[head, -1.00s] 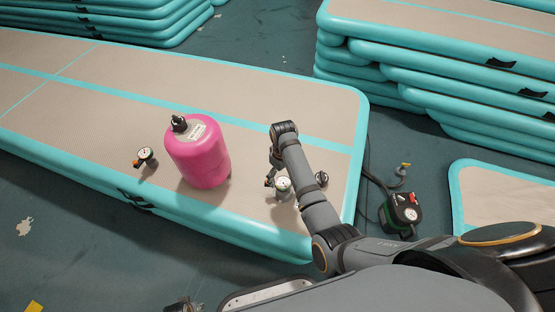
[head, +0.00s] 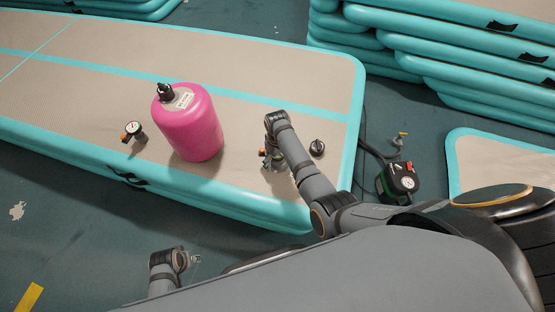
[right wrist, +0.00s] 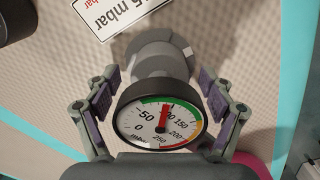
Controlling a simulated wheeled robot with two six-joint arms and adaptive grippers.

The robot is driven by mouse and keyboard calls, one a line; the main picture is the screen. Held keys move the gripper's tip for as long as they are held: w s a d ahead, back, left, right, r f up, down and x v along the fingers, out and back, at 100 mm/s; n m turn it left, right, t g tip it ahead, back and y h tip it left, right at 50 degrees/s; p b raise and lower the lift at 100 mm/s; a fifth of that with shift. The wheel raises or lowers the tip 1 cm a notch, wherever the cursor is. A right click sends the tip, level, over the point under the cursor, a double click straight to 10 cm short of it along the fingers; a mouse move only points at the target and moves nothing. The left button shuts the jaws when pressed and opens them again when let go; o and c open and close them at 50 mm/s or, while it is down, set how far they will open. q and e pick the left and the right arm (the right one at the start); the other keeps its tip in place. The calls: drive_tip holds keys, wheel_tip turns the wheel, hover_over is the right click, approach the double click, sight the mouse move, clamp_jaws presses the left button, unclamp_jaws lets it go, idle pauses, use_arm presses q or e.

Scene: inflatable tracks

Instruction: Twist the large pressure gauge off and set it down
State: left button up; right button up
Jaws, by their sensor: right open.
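The large pressure gauge (right wrist: 160,122) has a white dial with green, yellow and red bands and a black rim. It sits on a grey fitting (right wrist: 155,60) on the mat, with its face toward my wrist camera. My right gripper (right wrist: 160,110) is open, one finger on each side of the gauge, with gaps showing. In the head view my right arm hides most of the gauge, and my right gripper (head: 269,155) shows only partly. My left gripper (head: 194,259) is barely visible at the bottom of the head view; its jaws are unclear.
A pink cylinder (head: 190,130) stands left of the gauge, with a smaller gauge (head: 134,130) beyond it. A black cap (head: 317,147) lies to the right on the inflatable track (head: 230,195). A pump (head: 398,182) stands on the floor. Stacked tracks (head: 440,60) stand behind.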

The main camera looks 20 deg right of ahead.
drive_tip(key=c, duration=1.3)
drive_tip(key=shift+r+n+p, duration=0.2)
drive_tip(key=shift+n+p, duration=0.5)
drive_tip(key=shift+p, duration=0.05)
drive_tip(key=shift+c, duration=0.2)
drive_tip(key=n+p, duration=0.1)
drive_tip(key=n, duration=0.1)
drive_tip(key=shift+s+n, duration=0.1)
drive_tip(key=shift+n, duration=0.2)
drive_tip(key=shift+f+n+p, duration=0.2)
drive_tip(key=shift+n+p, duration=0.2)
drive_tip(key=shift+n, duration=0.2)
drive_tip(key=shift+r+n+p, duration=0.15)
drive_tip(key=shift+n+p, duration=0.5)
drive_tip(key=shift+n, duration=0.35)
drive_tip(key=shift+n+p, duration=0.4)
drive_tip(key=shift+n, duration=1.2)
